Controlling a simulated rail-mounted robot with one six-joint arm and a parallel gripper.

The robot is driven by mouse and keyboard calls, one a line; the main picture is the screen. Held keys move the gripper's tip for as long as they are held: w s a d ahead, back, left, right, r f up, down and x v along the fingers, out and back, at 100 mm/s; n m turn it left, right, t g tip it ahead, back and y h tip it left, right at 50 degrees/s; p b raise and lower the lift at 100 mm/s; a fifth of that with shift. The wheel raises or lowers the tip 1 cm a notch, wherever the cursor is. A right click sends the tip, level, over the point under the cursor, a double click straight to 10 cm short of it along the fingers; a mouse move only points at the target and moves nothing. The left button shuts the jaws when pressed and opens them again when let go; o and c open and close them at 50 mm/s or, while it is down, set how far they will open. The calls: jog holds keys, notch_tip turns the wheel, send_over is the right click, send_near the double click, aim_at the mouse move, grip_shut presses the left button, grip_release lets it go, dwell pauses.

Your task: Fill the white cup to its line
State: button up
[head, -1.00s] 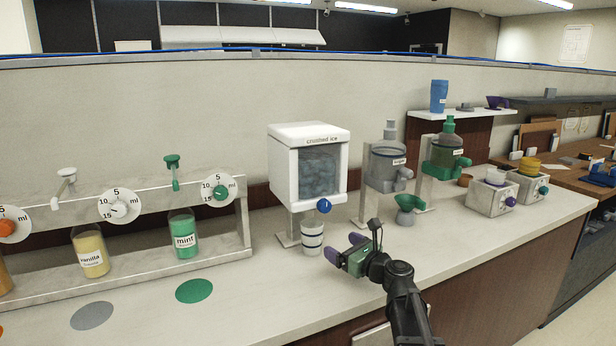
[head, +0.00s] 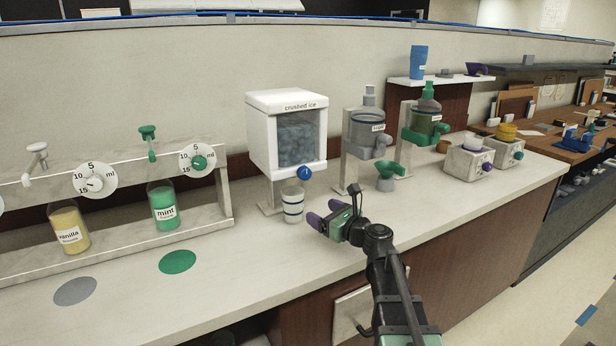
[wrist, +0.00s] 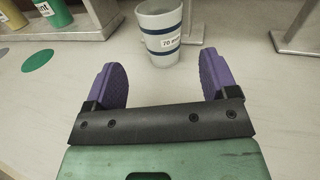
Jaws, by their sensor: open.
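The white cup (head: 292,204) stands upright on the counter below the crushed ice dispenser (head: 287,133). It has dark blue bands and, in the wrist view, a printed label partly readable as "70" on the cup (wrist: 160,25). The dispenser has a blue knob (head: 305,172) at its front. My gripper (head: 322,215) is just right of the cup and in front of it. In the wrist view my gripper (wrist: 164,82) is open and empty, its purple fingers apart, with the cup ahead between them and not touched. The inside of the cup is too unclear to judge its contents.
Vanilla (head: 69,228) and mint (head: 164,206) bottles stand in a dosing rack at left. Grey (head: 75,291) and green (head: 178,262) discs mark clear counter in front.

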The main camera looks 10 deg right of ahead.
jog(key=r+p, duration=0.1)
jog(key=a+r+p, duration=0.1)
jog(key=r, duration=0.1)
jog(key=s+r+p, duration=0.1)
jog(key=p, duration=0.1)
jog(key=shift+a+r, duration=0.25)
jog(key=shift+a, duration=0.15)
jog(key=c, duration=0.3)
jog(key=n+t+h+p, duration=0.2)
jog(key=n+h+p, duration=0.3)
jog(key=n, duration=2.7)
send_near(307, 175)
jog(key=p, duration=0.1)
jog(key=shift+c, duration=0.2)
jog(key=shift+y, duration=0.3)
jog(key=x, duration=1)
jog(key=shift+w, duration=0.2)
jog(key=shift+s+d, duration=0.1)
jog(key=shift+s, duration=0.15)
jog(key=c, duration=0.5)
